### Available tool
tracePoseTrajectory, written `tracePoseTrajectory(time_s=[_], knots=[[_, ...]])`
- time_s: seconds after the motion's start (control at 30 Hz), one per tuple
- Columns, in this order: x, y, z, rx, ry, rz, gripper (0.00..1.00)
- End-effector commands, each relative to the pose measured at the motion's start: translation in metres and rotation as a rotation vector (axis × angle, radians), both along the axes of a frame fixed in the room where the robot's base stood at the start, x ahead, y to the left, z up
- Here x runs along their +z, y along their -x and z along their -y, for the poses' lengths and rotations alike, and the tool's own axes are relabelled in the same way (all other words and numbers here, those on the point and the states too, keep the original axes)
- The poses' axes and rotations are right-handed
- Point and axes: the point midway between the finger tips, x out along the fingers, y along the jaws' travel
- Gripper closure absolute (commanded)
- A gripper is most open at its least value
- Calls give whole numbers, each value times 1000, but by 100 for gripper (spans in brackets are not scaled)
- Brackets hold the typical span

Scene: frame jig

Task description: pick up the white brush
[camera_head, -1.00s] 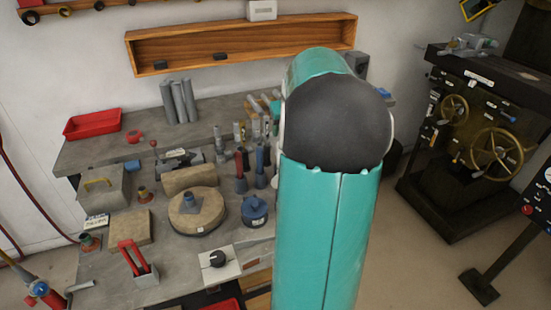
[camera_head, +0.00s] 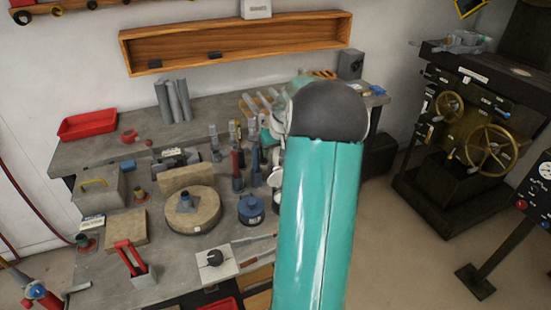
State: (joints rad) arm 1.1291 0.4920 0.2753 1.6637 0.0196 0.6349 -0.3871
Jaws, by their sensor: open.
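I cannot pick out the white brush for sure in the head view. Several tools with pale or wooden handles (camera_head: 253,104) lie at the back right of the workbench (camera_head: 105,152), partly behind my arm. My own teal arm with its dark joint cap covers the right end of the bench. My gripper is not visible; it is hidden beyond the arm.
A red tray (camera_head: 88,125) and grey cylinders (camera_head: 173,101) stand at the back. A round wooden block (camera_head: 205,216), a blue pot (camera_head: 251,210) and a red-handled tool (camera_head: 131,262) crowd the front. A dark machine (camera_head: 470,150) stands right, across open floor.

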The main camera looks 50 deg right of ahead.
Motion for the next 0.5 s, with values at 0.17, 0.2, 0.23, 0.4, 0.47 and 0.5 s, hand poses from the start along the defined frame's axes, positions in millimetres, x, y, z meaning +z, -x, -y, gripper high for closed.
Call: tracePoseTrajectory(time_s=[0.17, 0.2, 0.23, 0.4, 0.47, 0.5], knots=[[0, -1, 0, 0, 1, 0, 54], [0, -1, 0, 0, 1, 0, 56], [0, -1, 0, 0, 1, 0, 62], [0, 0, 0, 0, 1, 0, 95], [0, 0, 0, 0, 1, 0, 100], [0, 0, 0, 0, 1, 0, 100]])
